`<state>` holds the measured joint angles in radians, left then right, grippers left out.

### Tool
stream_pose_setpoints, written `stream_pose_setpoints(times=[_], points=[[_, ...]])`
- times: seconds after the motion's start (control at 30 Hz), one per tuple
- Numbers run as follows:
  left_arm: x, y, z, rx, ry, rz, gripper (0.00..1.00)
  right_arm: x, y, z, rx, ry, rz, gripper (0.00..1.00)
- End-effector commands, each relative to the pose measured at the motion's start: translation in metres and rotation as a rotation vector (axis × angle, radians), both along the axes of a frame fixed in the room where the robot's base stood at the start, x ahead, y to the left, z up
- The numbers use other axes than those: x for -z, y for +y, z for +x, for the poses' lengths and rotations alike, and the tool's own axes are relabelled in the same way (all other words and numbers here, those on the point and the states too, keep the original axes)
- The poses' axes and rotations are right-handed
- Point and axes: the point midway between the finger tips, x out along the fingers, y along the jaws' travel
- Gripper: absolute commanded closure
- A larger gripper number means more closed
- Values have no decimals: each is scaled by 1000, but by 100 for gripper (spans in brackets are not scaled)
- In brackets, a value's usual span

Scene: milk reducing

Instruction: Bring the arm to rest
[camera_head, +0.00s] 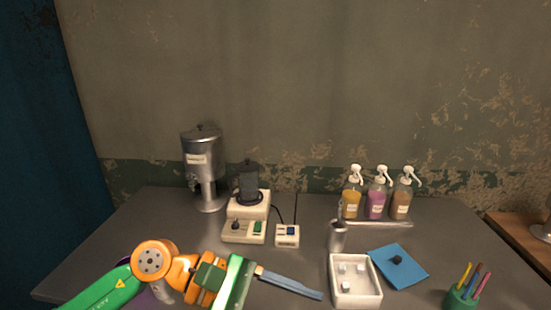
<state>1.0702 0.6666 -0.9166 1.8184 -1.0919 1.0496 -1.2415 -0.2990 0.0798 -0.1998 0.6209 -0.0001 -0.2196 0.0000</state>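My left arm comes in from the lower left, green and orange. Its gripper (240,283) is low over the front left of the dark table (150,225). A long blue-grey flat tool (291,284) with a tan end reaches right from beside the gripper. I cannot tell whether the fingers hold it or it lies on the table behind them. The gap between the fingertips is not clear. A purple thing under the arm is mostly hidden. My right gripper is not in view.
A metal dispenser (203,165) and a cream device with a dark jug (248,205) stand behind the arm. A small meter (287,236), metal cup (338,236), white tray (334,295), blue mat (408,274), pen cup (459,298) and pump bottles (376,199) are rightward.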

Motion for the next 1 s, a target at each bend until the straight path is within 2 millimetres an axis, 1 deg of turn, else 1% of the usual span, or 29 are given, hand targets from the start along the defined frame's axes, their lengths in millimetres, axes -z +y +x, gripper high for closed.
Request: stream_pose_setpoints(times=[0.03,0.07,0.1,0.13,0.17,0.2,0.23,0.27,0.3,0.33,0.37,0.4,0.43,0.47,0.5,0.57,0.6,0.67,0.7,0.77,0.8,0.87,0.9,0.93,0.97,1.0], points=[[-24,-21,-7,-57,170,-203,42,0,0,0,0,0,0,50],[-45,-30,-5,-112,308,-352,42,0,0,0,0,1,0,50],[-73,-30,5,-198,530,-563,42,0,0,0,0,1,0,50],[-90,-22,20,-273,717,-725,42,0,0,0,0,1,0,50],[-100,-7,38,-351,916,-884,42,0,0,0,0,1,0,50],[-97,20,67,-465,1190,-1090,42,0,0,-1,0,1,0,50],[-84,44,86,-554,1394,-1236,42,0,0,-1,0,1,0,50],[-66,66,101,-634,1572,-1361,42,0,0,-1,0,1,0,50],[-34,93,113,-739,1781,-1512,42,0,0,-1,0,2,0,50],[-7,111,117,-818,1926,-1617,42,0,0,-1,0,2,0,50],[20,127,117,-896,2055,-1714,42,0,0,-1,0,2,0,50],[56,145,111,-996,2207,-1834,42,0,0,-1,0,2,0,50],[81,156,104,1042,-2244,1866,42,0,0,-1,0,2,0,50],[104,165,94,1022,-2139,1785,42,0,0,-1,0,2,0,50],[132,174,79,1001,-2011,1690,42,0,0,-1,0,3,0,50],[166,184,54,971,-1843,1572,42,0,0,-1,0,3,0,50],[185,189,37,957,-1741,1503,42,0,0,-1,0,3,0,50],[210,194,10,935,-1600,1414,42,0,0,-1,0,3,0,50],[223,196,-8,923,-1513,1360,42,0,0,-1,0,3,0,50],[240,199,-36,908,-1390,1288,42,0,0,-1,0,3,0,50],[249,199,-54,897,-1314,1242,42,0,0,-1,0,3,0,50],[260,200,-81,885,-1199,1177,42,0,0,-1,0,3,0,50],[266,200,-99,877,-1126,1139,42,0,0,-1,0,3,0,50],[270,200,-113,872,-1072,1109,42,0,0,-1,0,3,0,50],[280,200,-112,875,-1059,1102,42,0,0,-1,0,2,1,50],[295,199,-109,884,-1056,1099,42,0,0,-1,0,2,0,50]])
